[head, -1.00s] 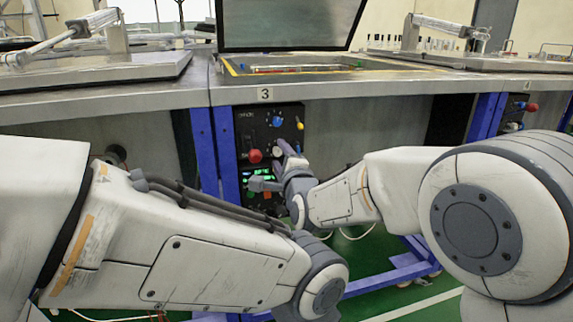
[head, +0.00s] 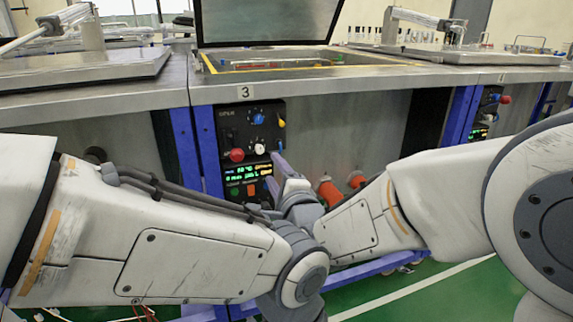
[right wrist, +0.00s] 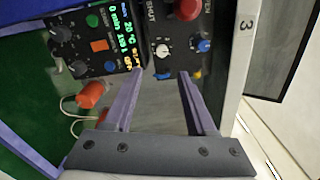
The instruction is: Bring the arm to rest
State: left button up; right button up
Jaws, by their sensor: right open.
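My right gripper (head: 271,172) is open and empty, with purple-grey fingers, in front of the lower right of the control panel (head: 233,118) of station 3. In the right wrist view the same gripper (right wrist: 160,73) has its two fingers apart, with part of the panel beyond them. I cannot tell whether it touches the panel. The right arm (head: 362,215) comes in from the right. My left arm (head: 185,240) comes in from the left and crosses low in the view. Its gripper is not visible.
The black panel carries a red knob (head: 237,155), a blue knob (head: 258,118) and a lit display (head: 253,170). Above it is an open tank (head: 300,64) with a raised lid (head: 265,20). Orange-red fittings (head: 329,191) and blue frame legs are close to the right gripper.

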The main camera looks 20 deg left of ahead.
jog(key=d+f+n+g+h, duration=0.35)
jog(key=d+f, duration=0.35)
jog(key=d, duration=0.3)
jog(key=d+f+n+g+h, duration=0.2)
jog(key=d+f+n+h, duration=0.2)
jog(key=d+f, duration=0.5)
jog(key=s+d+f+n+g+h, duration=0.1)
jog(key=s+d+f+n+g, duration=0.2)
jog(key=s+d, duration=0.45)
jog(key=s+d+f+n+g+h, duration=0.2)
jog(key=s+d+n+g, duration=0.15)
jog(key=s+d, duration=0.45)
jog(key=s+a+r+n+g+y+p, duration=0.25)
jog(key=s+a+r+n, duration=0.45)
jog(key=s+a, duration=0.6)
notch_tip(320, 180, up, 38)
jog(key=h+p, duration=0.1)
jog(key=p, duration=3.6)
jog(key=shift+r, duration=0.2)
jog(key=shift+w, duration=0.1)
